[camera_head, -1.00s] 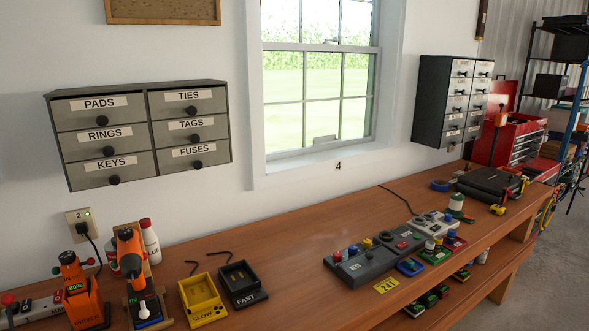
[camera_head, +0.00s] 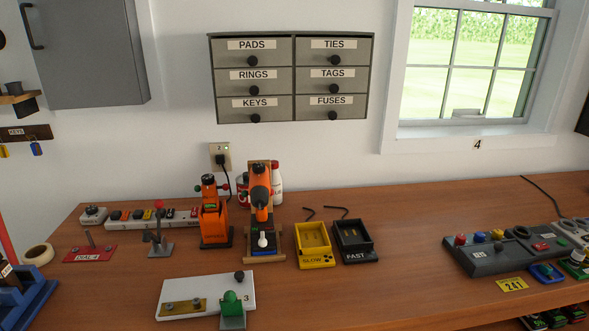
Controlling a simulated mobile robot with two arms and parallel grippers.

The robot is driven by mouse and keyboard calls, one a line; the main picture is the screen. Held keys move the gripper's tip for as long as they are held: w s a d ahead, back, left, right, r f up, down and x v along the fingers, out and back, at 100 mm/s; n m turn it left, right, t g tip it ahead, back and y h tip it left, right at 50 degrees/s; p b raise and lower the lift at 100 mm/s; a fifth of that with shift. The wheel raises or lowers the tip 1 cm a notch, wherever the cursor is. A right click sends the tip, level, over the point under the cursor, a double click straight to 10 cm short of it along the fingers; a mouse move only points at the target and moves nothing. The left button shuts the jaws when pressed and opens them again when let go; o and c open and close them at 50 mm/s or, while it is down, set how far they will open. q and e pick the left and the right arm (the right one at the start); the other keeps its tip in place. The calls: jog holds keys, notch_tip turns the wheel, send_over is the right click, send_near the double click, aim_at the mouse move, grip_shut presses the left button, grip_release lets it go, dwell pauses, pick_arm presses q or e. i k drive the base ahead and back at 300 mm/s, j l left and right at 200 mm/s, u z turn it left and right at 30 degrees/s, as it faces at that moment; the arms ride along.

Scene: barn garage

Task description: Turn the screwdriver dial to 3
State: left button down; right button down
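An orange driver (camera_head: 214,222) stands upright on a dark base on the workbench, left of centre, with a small green-and-red part near its top. Its label and any dial numbers are too small to read now. Beside it on the right, an orange and black drill-like tool (camera_head: 260,185) stands in a wooden stand with a white knob (camera_head: 263,240) low on its front. I cannot tell where either tool's dial is set. Neither of my grippers is in view.
Slow (camera_head: 315,246) and fast (camera_head: 355,242) charger trays stand right of the tools. A white board (camera_head: 205,293) with a green-knobbed part lies in front. A power strip (camera_head: 150,217) is behind left. A grey control panel (camera_head: 500,256) is far right. The bench between is clear.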

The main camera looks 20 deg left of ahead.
aim_at(207, 179)
jog(key=u, duration=1.25)
jog(key=j+z, duration=0.15)
